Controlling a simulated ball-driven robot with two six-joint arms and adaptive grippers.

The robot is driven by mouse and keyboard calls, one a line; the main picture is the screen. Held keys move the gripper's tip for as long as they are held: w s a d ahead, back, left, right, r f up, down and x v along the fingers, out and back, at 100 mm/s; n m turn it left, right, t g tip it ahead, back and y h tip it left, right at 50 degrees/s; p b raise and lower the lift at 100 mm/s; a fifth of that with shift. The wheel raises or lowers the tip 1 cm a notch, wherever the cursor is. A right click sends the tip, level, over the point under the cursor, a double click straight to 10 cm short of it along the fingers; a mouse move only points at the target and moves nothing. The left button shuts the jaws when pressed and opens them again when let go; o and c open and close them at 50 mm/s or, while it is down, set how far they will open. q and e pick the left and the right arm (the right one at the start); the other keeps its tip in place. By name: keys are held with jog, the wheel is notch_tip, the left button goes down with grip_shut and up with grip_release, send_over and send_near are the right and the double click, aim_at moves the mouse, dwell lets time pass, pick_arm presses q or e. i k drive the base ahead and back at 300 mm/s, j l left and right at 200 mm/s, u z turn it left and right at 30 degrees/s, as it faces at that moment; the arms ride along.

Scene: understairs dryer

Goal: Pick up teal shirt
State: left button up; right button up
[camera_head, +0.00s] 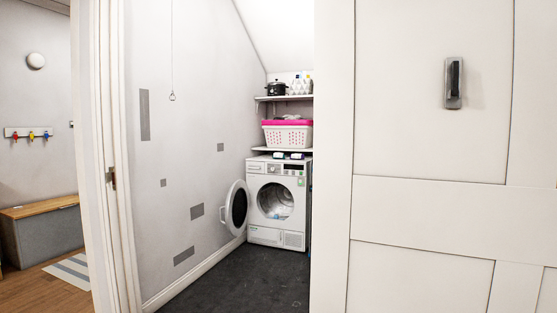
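No teal shirt can be made out in the head view. A white front-loading dryer (278,170) stands at the far end of the understairs nook. Its round door (236,208) is open, swung to the left. Something pale lies low inside the drum (276,203), too small to identify. A white basket (287,135) with a pink rim and some cloth on top sits on a shelf above the dryer. Neither of my grippers shows in this view.
A white panelled door (430,225) with a dark handle (454,82) fills the right side. A door frame (105,180) stands at the left. Dark floor (245,282) between them is clear up to the dryer. A wood-topped bench (42,232) and striped rug (72,270) lie left.

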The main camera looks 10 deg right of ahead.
aim_at(277, 155)
jog(key=i+j+u, duration=0.35)
jog(key=i, duration=0.5)
jog(key=i+u, duration=0.35)
jog(key=i, duration=0.5)
jog(key=i+z, duration=0.45)
jog(key=i, duration=0.3)
jog(key=i+j+z, duration=0.15)
jog(key=i+z, duration=0.35)
jog(key=i, duration=0.2)
jog(key=i+l+z, duration=0.15)
jog(key=i+z, duration=0.3)
jog(key=i, duration=0.5)
jog(key=i+j+z, duration=0.15)
jog(key=i+z, duration=0.3)
jog(key=i, duration=0.5)
jog(key=i+l+u, duration=0.2)
jog(key=i, duration=0.25)
jog(key=i+u, duration=0.2)
jog(key=i, duration=0.25)
jog(key=i+l+u, duration=0.2)
jog(key=i, duration=0.2)
